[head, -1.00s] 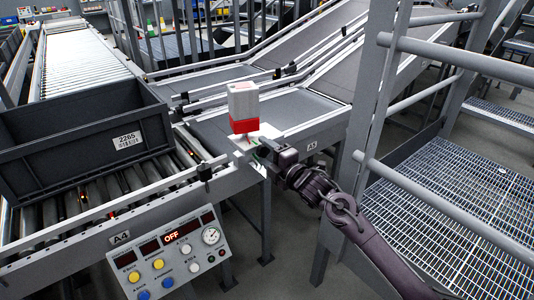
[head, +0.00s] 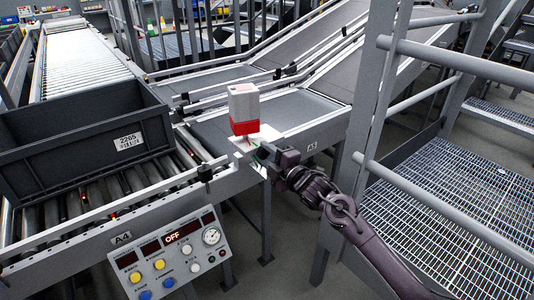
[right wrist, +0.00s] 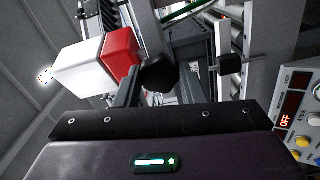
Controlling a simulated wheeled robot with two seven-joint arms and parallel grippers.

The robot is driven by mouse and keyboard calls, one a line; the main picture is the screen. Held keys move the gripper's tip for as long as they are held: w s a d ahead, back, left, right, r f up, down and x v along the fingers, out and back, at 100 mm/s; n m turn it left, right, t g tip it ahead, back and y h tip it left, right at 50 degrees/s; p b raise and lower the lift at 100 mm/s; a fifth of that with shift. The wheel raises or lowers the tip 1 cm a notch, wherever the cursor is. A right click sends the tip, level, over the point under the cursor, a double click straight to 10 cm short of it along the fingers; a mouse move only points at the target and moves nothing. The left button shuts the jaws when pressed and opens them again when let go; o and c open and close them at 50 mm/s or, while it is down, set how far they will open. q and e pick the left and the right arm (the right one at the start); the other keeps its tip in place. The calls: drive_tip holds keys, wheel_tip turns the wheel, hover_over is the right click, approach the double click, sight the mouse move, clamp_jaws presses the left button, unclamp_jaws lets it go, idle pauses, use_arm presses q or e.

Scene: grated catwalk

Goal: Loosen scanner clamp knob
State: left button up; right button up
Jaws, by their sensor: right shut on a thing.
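The scanner, a white box with a red lower band (head: 243,108), stands upright on the edge of the conveyor frame. It also shows in the right wrist view, lying sideways at the upper left (right wrist: 90,60). The clamp knob (right wrist: 160,74) is a dark round shape just beyond the gripper, beside the red band. In the head view the knob is hidden by my gripper. My right gripper (head: 258,152) is just below and right of the scanner and is shut on the knob; one dark finger shows beside it in the wrist view. My left gripper is not in view.
A control panel (head: 172,257) reading OFF stands at the lower middle. A grey crate (head: 60,160) numbered 2265 sits on rollers at left. A grey railing post (head: 372,110) and grated catwalk (head: 455,200) are close to my right arm. Inclined belts lie behind the scanner.

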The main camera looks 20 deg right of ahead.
drive_tip(key=m+p, duration=0.2)
drive_tip(key=m, duration=0.3)
drive_tip(key=shift+r+m+p, duration=0.1)
drive_tip(key=shift+m+p, duration=0.2)
drive_tip(key=shift+p, duration=0.05)
drive_tip(key=m+p, duration=0.2)
drive_tip(key=m, duration=0.3)
drive_tip(key=shift+p, duration=0.4)
drive_tip(key=m+p, duration=0.3)
drive_tip(key=m, duration=0.3)
drive_tip(key=shift+m, duration=0.4)
drive_tip(key=shift+f+m+p, duration=0.2)
drive_tip(key=shift+m+p, duration=0.95)
drive_tip(key=shift+m, duration=1.15)
drive_tip(key=o, duration=1)
drive_tip(key=b+v, duration=0.1)
drive_tip(key=v, duration=0.7)
drive_tip(key=shift+r, duration=0.1)
